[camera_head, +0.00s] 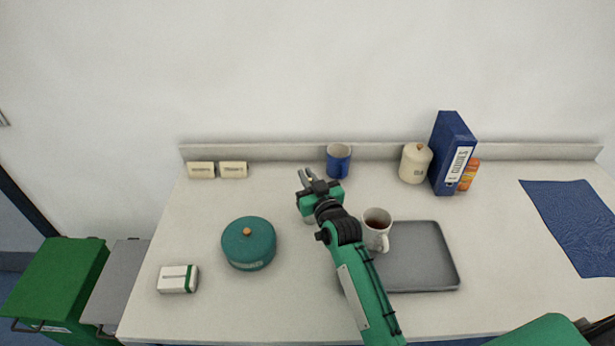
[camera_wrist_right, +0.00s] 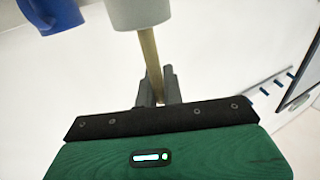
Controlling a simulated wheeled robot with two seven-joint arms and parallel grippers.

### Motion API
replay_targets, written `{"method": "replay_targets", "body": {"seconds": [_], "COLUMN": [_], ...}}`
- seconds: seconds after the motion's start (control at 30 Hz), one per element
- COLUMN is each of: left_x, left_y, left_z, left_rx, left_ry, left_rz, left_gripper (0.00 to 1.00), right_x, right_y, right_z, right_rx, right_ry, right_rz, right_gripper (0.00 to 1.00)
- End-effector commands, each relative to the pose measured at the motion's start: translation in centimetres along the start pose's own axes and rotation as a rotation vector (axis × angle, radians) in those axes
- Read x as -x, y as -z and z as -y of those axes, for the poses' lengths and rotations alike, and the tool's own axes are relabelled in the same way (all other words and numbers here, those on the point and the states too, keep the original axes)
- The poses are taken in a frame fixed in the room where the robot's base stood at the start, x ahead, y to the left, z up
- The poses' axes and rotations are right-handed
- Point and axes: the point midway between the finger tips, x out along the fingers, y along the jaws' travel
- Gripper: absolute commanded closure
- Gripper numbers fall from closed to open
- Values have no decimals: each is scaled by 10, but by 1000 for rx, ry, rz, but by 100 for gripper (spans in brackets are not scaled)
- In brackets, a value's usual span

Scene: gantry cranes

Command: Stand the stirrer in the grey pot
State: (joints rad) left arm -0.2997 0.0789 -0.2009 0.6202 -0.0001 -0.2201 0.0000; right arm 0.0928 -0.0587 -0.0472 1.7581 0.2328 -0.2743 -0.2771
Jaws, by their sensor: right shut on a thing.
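My right gripper (camera_head: 307,174) is at the middle back of the table, in front of the blue mug. In the wrist view the right gripper (camera_wrist_right: 155,76) is shut on the stirrer, a thin tan wooden stick (camera_wrist_right: 149,52). The stirrer's far end meets the rim of a pale grey cylinder (camera_wrist_right: 138,12), which looks like the grey pot. That end is hidden there, and I cannot tell whether it is inside the pot or behind it. In the head view my right gripper and arm mostly cover the pot. My left gripper is not in view.
A blue mug (camera_head: 338,161) stands just behind; it also shows in the wrist view (camera_wrist_right: 52,12). A white mug (camera_head: 376,230) and grey tray (camera_head: 425,286) are at right, a teal lidded pot (camera_head: 249,244) at left. A cream jar (camera_head: 415,163) and blue binder (camera_head: 452,152) stand back right.

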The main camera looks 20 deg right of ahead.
Motion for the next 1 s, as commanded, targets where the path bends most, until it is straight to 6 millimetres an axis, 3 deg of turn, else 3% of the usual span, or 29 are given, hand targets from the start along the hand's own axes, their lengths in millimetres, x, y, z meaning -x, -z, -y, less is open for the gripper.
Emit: {"method": "replay_targets", "body": {"seconds": [0.07, 0.1, 0.2, 0.57, 0.67, 1.0], "left_x": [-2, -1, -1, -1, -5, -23], "left_y": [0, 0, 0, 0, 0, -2], "left_z": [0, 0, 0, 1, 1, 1], "left_rx": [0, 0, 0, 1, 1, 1], "left_ry": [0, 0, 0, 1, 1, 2], "left_rz": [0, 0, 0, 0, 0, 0], "left_gripper": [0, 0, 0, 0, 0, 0], "right_x": [0, 0, 0, 3, 15, 82], "right_y": [-4, -2, -2, 0, -2, -2], "right_z": [0, 0, 0, 0, 0, 0], "right_rx": [1, 0, 0, 0, 1, 1], "right_ry": [0, 0, 0, 0, 0, 0], "right_rz": [1, 0, 0, 2, 2, 1], "right_gripper": [100, 84, 70, 70, 70, 70]}}
